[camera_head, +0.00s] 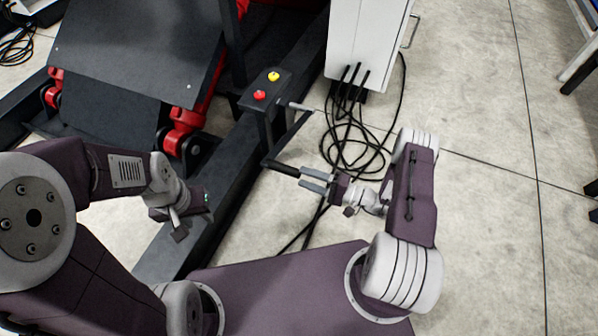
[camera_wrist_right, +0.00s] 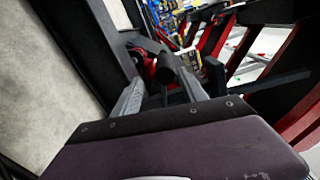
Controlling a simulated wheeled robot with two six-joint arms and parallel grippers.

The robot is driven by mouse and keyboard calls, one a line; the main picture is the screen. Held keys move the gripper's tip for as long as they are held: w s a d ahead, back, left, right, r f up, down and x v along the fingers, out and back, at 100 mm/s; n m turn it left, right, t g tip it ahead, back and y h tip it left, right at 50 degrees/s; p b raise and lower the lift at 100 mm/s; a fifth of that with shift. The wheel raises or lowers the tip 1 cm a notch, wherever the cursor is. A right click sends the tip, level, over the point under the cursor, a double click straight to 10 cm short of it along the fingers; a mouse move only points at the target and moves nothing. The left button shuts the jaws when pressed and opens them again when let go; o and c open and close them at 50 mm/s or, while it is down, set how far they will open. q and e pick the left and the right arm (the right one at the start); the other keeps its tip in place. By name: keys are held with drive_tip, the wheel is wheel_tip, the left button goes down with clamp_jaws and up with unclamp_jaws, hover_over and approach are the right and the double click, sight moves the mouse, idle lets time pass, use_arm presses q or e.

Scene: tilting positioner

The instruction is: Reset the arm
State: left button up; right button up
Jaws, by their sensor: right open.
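My right gripper (camera_head: 314,180) is open, pointing left, with its fingertips close to a black handle (camera_head: 282,169). This handle joins a dark diagonal bar and grey rod beside the control box (camera_head: 263,95). In the right wrist view the gripper (camera_wrist_right: 162,92) has its two grey fingers apart, and the dark round handle (camera_wrist_right: 170,68) appears ahead between them; whether they touch cannot be told. My left gripper (camera_head: 190,208) hangs over the dark base frame at the left, seen from above; its jaws are not clear.
The control box carries a red and a yellow button. A tilting dark plate (camera_head: 140,45) with red supports stands at the back left. A white cabinet (camera_head: 365,45) trails black cables (camera_head: 352,140) across the floor near my right gripper.

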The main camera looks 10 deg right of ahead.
idle(0.5)
drive_tip(key=s+a+r+n+g+h+p, duration=0.1)
drive_tip(key=s+a+r+n+g+p, duration=0.3)
drive_tip(key=s+r+g, duration=0.6)
drive_tip(key=s+d+r+n+g+h+p, duration=0.3)
drive_tip(key=s+d+r+h, duration=0.3)
drive_tip(key=h, duration=0.4)
drive_tip(key=w+d+r+t+h+p, duration=0.1)
drive_tip(key=r+t+h+p, duration=0.1)
drive_tip(key=r+p, duration=1.7)
drive_tip(key=w+d+r+n+t+h+p, duration=0.1)
drive_tip(key=d+r+t+p, duration=0.1)
drive_tip(key=r+p, duration=1.8)
wheel_tip(320, 180, up, 5)
drive_tip(key=shift+w+d+f+h, duration=0.1)
drive_tip(key=shift+w+d+h, duration=0.1)
drive_tip(key=shift+h, duration=0.2)
